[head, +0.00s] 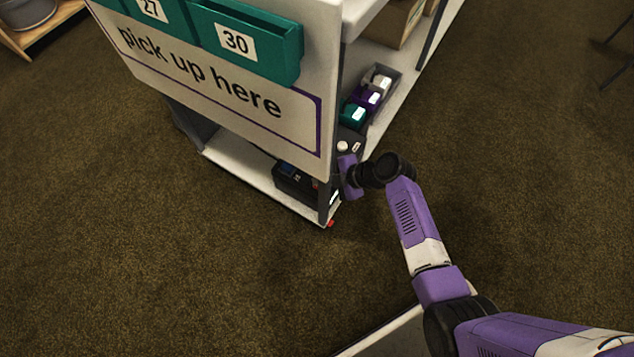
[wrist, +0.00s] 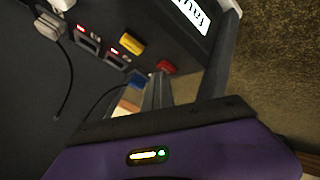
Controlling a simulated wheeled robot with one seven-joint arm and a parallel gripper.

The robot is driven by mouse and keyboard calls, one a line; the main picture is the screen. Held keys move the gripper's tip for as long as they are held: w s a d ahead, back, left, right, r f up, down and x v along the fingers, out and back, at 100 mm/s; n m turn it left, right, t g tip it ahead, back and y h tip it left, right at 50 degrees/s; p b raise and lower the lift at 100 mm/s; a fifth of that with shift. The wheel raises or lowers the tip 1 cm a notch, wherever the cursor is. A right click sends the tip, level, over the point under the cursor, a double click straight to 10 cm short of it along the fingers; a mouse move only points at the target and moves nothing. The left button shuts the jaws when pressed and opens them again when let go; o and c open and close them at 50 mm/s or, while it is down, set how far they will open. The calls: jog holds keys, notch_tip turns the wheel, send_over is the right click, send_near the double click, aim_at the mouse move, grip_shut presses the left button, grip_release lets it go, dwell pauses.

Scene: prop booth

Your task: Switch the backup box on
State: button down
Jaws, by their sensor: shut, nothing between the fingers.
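A black box (head: 293,182) sits on the low shelf in the head view, partly hidden by the shelf post. I cannot read its label there. The wrist view shows a dark box face (wrist: 170,30) close up, with a yellow part (wrist: 131,44), a red part (wrist: 166,67), a blue part (wrist: 140,78), sockets with small red lights (wrist: 88,38) and a white label cut off by the frame. Whether any of these is the power switch, or on, I cannot tell. My gripper (wrist: 155,88) is shut and empty, pointing at this face near the blue and red parts. Contact is unclear.
The shelf unit carries a "pick up here" sign (head: 200,75) and teal bins (head: 245,40) above. A tray of small boxes (head: 370,98) stands on its side shelf. A cable (wrist: 66,90) hangs from a plug (wrist: 50,28). Brown carpet around the unit is clear.

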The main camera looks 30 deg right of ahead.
jog(key=shift+s+r, duration=0.1)
jog(key=shift+r, duration=0.1)
notch_tip(320, 180, up, 6)
jog(key=p, duration=0.4)
jog(key=shift+p, duration=0.4)
dwell(0.5)
